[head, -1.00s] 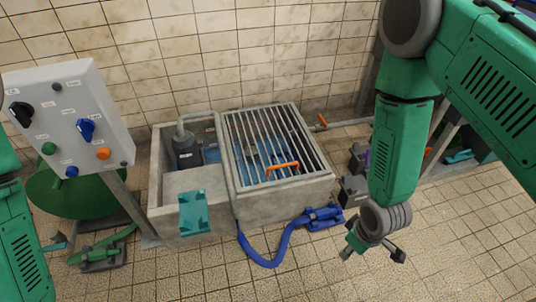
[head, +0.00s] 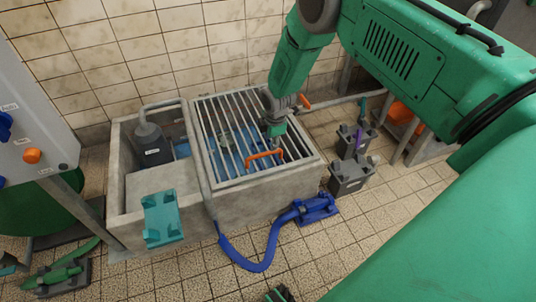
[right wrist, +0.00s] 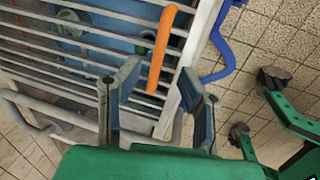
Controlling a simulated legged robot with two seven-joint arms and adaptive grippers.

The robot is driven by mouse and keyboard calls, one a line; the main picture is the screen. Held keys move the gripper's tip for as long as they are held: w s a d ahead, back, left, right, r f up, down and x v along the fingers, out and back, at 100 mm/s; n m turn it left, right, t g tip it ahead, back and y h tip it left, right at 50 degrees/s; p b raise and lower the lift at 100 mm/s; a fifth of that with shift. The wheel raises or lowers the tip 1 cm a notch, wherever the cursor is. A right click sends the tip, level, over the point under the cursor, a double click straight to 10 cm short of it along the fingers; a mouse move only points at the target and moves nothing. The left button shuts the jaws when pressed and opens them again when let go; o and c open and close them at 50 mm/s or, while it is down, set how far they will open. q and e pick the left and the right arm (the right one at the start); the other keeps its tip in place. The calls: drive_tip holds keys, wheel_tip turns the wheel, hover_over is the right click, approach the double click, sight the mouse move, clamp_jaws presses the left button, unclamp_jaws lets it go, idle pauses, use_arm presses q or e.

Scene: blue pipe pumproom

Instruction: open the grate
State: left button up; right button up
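The grate (head: 232,120), a metal frame with parallel bars, lies flat over the right part of a concrete basin. Its orange handle (head: 264,154) stands near the front; the right wrist view shows it too (right wrist: 162,48). My right gripper (head: 277,147) is just above the grate by the handle's right end. In the right wrist view its two fingers (right wrist: 160,88) are spread, with the handle lying between and beyond them; contact cannot be told.
The concrete basin (head: 255,207) has an open left part with a dark pump (head: 150,145). A teal bracket (head: 162,218) hangs on its front. A blue hose (head: 245,262) runs to a blue pump (head: 316,208) on the floor. Grey pump units (head: 350,174) stand at right.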

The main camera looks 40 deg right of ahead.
sight(270, 152)
drive_tip(key=f, duration=0.1)
drive_tip(key=f+b, duration=0.1)
drive_tip(key=f, duration=0.1)
drive_tip(key=d+f, duration=0.1)
drive_tip(key=f, duration=0.1)
drive_tip(key=shift+w+f+b, duration=0.25)
drive_tip(key=shift+w+b, duration=0.15)
drive_tip(key=shift+w+a+f, duration=0.1)
drive_tip(key=shift+f, duration=0.2)
drive_tip(key=shift+w+a+f+b, duration=0.1)
drive_tip(key=shift+a+f+b, duration=0.1)
drive_tip(key=shift+a+b, duration=0.1)
drive_tip(key=shift+d, duration=0.15)
drive_tip(key=shift+d, duration=0.15)
clamp_jaws()
